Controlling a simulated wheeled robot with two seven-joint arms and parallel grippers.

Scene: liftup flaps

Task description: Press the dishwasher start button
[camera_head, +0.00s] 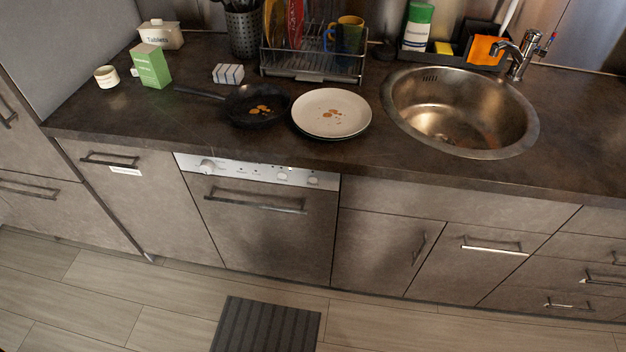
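The dishwasher (270,238) is built into the counter front left of the middle, and its door looks shut. A light control panel (255,171) runs along its top edge under the countertop. A bar handle (255,203) crosses the door below the panel. Neither of my grippers is in view.
On the countertop (420,168) above stand a frying pan (257,106), a plate (331,113), a dish rack (314,65) and a green box (151,66). A sink (460,110) is at the right. A dark striped mat (265,325) lies on the otherwise clear floor before the dishwasher.

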